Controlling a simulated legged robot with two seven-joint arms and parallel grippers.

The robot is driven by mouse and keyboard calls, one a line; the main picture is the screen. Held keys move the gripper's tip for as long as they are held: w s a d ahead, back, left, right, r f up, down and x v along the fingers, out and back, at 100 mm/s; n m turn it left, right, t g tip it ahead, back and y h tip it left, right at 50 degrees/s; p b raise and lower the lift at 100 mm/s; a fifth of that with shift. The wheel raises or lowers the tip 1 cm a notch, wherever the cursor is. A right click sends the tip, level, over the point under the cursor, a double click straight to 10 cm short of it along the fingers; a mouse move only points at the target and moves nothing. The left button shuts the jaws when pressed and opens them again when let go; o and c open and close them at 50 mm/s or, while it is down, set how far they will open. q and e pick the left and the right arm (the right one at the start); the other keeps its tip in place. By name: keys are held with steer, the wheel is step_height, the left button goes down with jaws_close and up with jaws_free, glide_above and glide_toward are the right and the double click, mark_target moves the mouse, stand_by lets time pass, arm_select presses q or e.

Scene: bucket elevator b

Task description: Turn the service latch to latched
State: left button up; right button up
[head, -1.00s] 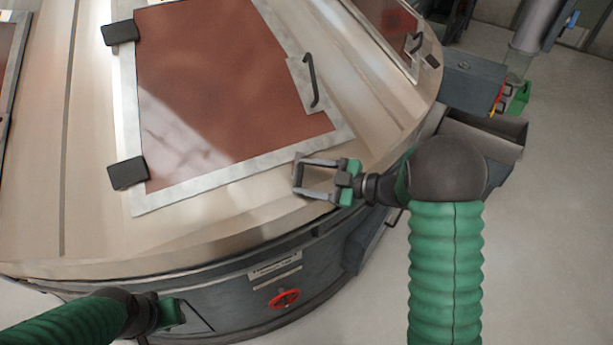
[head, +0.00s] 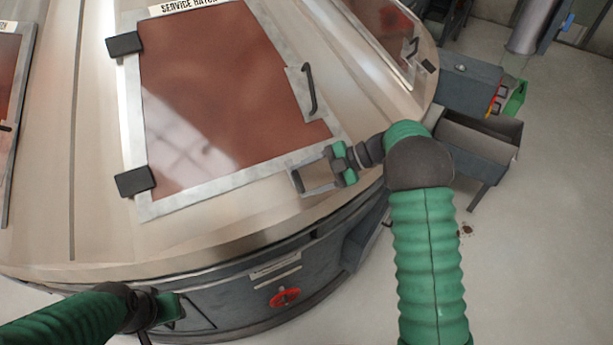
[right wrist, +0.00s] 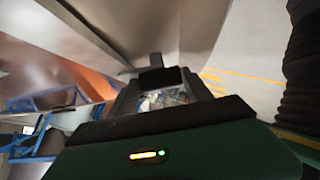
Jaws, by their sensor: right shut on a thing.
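The service hatch (head: 225,95) is a reddish-brown panel in a pale metal frame on the sloped metal housing. My right gripper (head: 298,182) is at the frame's lower right corner, with its fingers pointing left. It is shut on a small grey piece there, apparently the service latch, which is mostly hidden by the fingers. In the right wrist view, the dark fingers of this gripper (right wrist: 157,78) meet a dark upright piece in front of the metal surface. The latch's exact angle cannot be read. My left gripper (head: 168,310) is low at the left, apart from the hatch; its fingers are unclear.
A black handle (head: 310,90) stands on the hatch's right side, and black hinges (head: 135,180) are on its left. A red handwheel (head: 284,297) is on the dark lower band. Grey trays (head: 475,135) stand at the right. Open floor lies at the lower right.

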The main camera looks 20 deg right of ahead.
stand_by(0.4)
steer(key=o, duration=1.4)
steer(key=shift+c, duration=0.2)
steer(key=shift+d+r, duration=0.15)
steer(key=shift+d, duration=0.2)
steer(key=b+v, duration=0.3)
steer(key=v, duration=1.3)
steer(key=shift+w, duration=0.1)
